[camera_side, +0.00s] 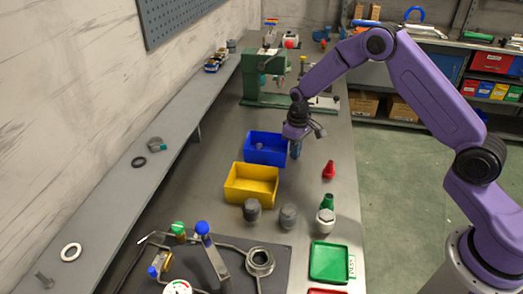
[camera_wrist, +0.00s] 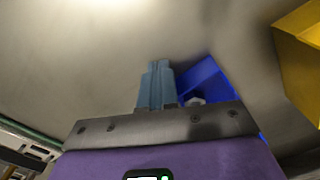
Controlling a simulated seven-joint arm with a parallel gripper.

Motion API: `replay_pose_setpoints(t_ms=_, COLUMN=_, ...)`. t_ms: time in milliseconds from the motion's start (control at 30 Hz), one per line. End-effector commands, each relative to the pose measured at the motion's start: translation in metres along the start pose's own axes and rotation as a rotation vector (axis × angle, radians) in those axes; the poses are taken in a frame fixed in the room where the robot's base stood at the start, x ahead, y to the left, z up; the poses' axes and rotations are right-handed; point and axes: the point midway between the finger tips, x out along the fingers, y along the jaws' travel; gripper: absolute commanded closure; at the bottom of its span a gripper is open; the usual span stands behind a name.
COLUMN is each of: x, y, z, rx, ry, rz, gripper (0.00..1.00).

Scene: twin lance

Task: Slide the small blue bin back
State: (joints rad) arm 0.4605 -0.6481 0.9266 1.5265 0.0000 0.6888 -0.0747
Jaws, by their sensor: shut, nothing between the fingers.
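The small blue bin (camera_side: 262,158) stands on the grey bench in the side view, directly behind the yellow bin. A small grey part lies inside it. My gripper (camera_side: 296,153) points down at the right side of the blue bin, with its fingers low near the bench. In the wrist view my gripper (camera_wrist: 155,68) shows its two light-blue fingers pressed together with nothing between them. The blue bin (camera_wrist: 207,78) is just right of the fingers there, partly hidden by the gripper body. I cannot tell whether the fingers touch its wall.
The yellow bin (camera_side: 251,184) stands close in front of the blue bin. A green press (camera_side: 262,80) stands farther back. A red part (camera_side: 329,170) lies to the right. Grey knobs (camera_side: 252,211) and a green tray (camera_side: 329,262) are nearer the front. Bare bench lies between blue bin and press.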

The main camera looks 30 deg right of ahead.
Motion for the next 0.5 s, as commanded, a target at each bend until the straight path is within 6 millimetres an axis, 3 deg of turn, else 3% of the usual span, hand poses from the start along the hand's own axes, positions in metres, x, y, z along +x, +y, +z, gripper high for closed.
replay_pose_setpoints(t_ms=500, x=0.000, y=-0.009, z=-0.014, rx=0.000, ry=0.001, rz=0.000, gripper=1.00)
